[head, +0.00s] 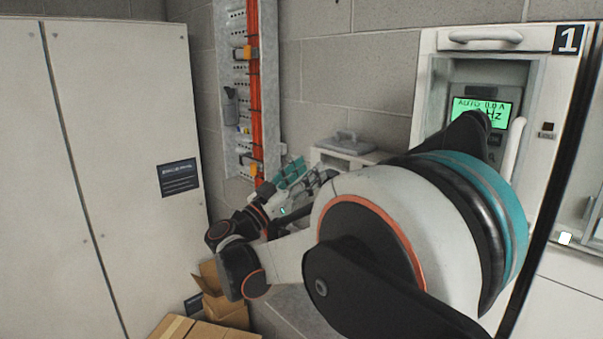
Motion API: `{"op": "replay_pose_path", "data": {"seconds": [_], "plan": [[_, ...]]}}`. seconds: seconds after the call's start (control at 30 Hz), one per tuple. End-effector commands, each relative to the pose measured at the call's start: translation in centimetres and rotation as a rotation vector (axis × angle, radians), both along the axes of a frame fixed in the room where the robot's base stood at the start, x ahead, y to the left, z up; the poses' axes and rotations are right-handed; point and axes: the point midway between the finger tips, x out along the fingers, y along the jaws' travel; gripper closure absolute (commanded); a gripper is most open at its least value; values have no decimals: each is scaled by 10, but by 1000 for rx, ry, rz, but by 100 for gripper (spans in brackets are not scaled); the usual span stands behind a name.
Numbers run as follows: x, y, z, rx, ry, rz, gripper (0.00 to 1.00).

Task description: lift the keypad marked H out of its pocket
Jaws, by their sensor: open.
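A drive cabinet marked 1 (490,40) stands at the right. In its recess is a grey keypad with a lit green screen (484,110) reading "AUTO 0.0 A" and "Hz". My arm covers its lower part, and I cannot make out a letter H as a mark on any keypad. My gripper (300,176) is left of the cabinet, well apart from this keypad, in front of the block wall. It is open, small in view and partly behind my own arm. I see nothing held in it.
A tall pale cabinet (120,130) fills the left. A wall rail with orange cables (256,90) stands behind my gripper. A low grey box with a handled lid (345,145) is against the wall. Cardboard boxes (212,312) lie on the floor. Part of another unit shows at the right edge.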

Motion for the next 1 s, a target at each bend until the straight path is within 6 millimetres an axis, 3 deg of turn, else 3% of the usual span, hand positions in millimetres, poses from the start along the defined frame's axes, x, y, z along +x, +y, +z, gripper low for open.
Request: {"op": "replay_pose_path", "data": {"seconds": [0.77,1.0], "plan": [[51,-51,0,0,2,-2,53],[52,-51,-24,0,1,0,53]]}}
